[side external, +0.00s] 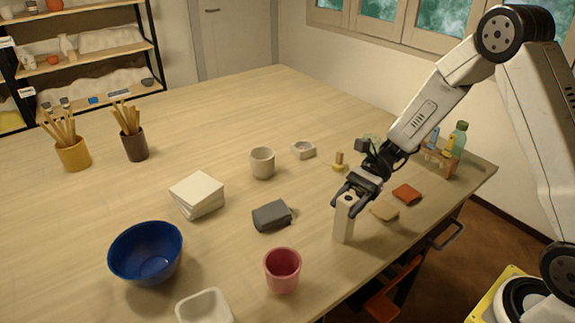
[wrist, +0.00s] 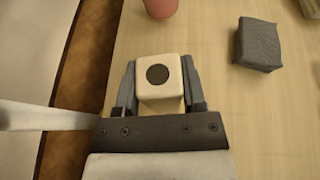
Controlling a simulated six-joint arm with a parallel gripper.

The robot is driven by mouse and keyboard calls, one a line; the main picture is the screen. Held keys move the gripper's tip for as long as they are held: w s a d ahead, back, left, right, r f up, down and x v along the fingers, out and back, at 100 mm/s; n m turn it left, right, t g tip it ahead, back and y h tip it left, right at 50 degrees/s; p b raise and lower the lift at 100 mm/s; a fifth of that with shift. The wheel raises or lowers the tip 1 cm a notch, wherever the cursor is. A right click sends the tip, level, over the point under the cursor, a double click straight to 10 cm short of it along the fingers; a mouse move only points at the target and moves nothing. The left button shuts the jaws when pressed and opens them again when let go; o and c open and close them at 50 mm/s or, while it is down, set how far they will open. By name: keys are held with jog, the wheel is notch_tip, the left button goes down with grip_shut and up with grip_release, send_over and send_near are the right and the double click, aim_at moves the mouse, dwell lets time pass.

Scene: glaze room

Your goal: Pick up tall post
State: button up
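The tall post (side external: 345,222) is a cream square block standing upright near the table's front right edge. Its top, with a dark round hole, faces the camera in the wrist view (wrist: 158,66). My gripper (side external: 349,192) is over it from above. In the wrist view its two fingers (wrist: 159,85) lie flush against the post's left and right sides, with no clear gap. It looks shut on the post near the top. The post's base appears at table level; I cannot tell if it is slightly raised.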

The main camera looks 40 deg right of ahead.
grip_shut()
jog(key=shift+r, duration=0.1)
jog(key=shift+r, duration=0.7)
jog(key=s+d+r, duration=0.1)
jog(key=s+r, duration=1)
jog(key=s, duration=0.3)
jog(key=shift+d+r, duration=0.2)
jog(key=shift+d, duration=0.1)
